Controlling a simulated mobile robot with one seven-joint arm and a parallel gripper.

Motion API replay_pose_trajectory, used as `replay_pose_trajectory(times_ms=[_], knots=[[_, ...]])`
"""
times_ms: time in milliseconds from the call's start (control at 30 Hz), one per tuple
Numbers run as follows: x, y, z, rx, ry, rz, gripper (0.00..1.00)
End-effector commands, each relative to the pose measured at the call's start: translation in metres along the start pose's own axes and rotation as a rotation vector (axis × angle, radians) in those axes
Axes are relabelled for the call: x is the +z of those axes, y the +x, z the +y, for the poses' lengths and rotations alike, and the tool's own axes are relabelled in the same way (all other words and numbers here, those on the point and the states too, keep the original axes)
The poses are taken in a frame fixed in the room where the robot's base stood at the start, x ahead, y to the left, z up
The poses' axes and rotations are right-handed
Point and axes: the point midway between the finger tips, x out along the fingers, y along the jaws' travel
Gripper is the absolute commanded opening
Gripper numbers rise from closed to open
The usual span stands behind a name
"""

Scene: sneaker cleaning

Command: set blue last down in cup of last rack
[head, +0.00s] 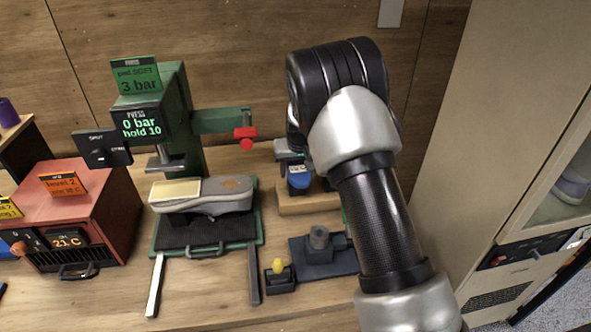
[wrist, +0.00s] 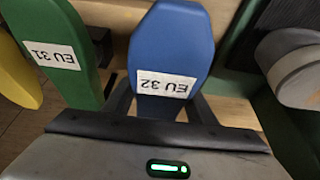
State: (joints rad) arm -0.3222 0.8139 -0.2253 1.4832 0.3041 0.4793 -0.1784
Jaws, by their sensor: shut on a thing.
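The blue last (wrist: 172,45), labelled EU 32, is between the two dark fingers of my gripper (wrist: 160,106), which is shut on it. In the head view the blue last (head: 299,178) shows below my gripper (head: 288,158), over the light wooden last rack (head: 308,204). The last's lower end and the cup are hidden, so I cannot tell whether it touches the rack. A green last (wrist: 55,45), labelled EU 31, stands beside it in the wrist view, with a yellow last (wrist: 15,75) at the far left.
A green press (head: 173,120) with a shoe (head: 205,195) on its bed stands left of the rack. A dark stand (head: 322,252) and a small block with a yellow knob (head: 278,270) are in front. A red heater box (head: 75,210) is far left, a cabinet (head: 500,180) right.

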Motion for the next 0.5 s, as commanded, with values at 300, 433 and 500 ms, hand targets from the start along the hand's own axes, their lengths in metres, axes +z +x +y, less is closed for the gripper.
replay_pose_trajectory(times_ms=[300, 433, 500], knots=[[0.002, 0.007, 0.000, 0.000, 0.000, 0.003, 0.32], [0.003, 0.010, 0.000, 0.000, 0.000, 0.003, 0.32], [0.004, 0.012, 0.000, 0.000, 0.000, 0.003, 0.32]])
